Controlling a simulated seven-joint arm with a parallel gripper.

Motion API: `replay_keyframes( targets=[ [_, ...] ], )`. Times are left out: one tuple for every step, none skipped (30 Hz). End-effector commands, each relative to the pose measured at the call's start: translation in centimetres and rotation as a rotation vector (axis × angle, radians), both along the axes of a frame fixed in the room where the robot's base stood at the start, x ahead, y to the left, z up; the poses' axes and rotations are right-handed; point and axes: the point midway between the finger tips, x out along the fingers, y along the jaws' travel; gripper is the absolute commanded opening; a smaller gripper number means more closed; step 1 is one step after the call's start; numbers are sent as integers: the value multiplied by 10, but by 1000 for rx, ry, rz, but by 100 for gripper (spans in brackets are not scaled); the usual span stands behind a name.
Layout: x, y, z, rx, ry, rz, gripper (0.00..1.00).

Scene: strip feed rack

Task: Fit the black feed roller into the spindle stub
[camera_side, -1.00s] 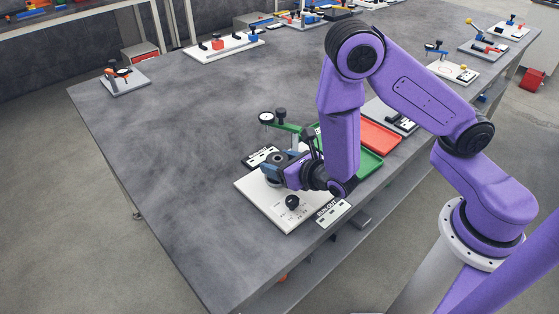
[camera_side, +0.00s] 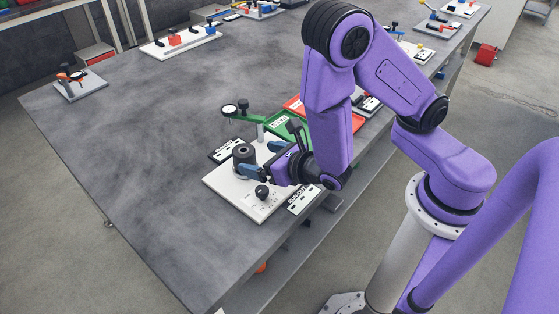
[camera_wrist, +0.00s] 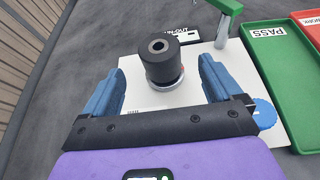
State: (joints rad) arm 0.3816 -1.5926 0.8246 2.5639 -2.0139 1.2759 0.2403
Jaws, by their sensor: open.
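The black feed roller (camera_side: 243,154) stands upright on the white base plate (camera_side: 222,187). Its round top hole shows in the wrist view (camera_wrist: 160,46). A silvery ring shows under the roller's lower edge; the roller hides the rest of the spindle stub, so how far down it sits I cannot tell. My gripper (camera_side: 262,160) is open, its blue fingers apart on the near side of the roller. In the wrist view my gripper (camera_wrist: 162,78) has one finger on each side of the roller, with gaps on both sides.
A green PASS tray (camera_wrist: 261,52) and a red tray (camera_wrist: 310,28) lie to the right. The table's left side is largely clear.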

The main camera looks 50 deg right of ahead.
Motion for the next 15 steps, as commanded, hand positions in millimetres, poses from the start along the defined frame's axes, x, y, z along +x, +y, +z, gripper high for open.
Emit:
replay_keyframes(
  targets=[
    [-3,0,2,2,-1,1,92],
    [-5,0,3,1,-2,1,92],
    [-8,0,4,2,-2,1,92],
    [-10,0,5,2,-2,0,92],
    [-12,1,6,2,-2,1,92],
    [-15,1,7,2,-1,1,92],
    [-18,0,8,1,-2,1,92],
    [-20,1,9,2,-1,1,92],
    [-23,0,10,3,-1,1,92],
    [-25,0,11,3,-1,0,92],
    [-28,0,12,4,0,2,92],
    [-31,1,13,3,-1,1,92],
    [-33,1,14,2,-1,2,92],
    [-36,1,15,2,-1,1,92],
    [-38,1,16,1,-1,1,92]
  ],
)
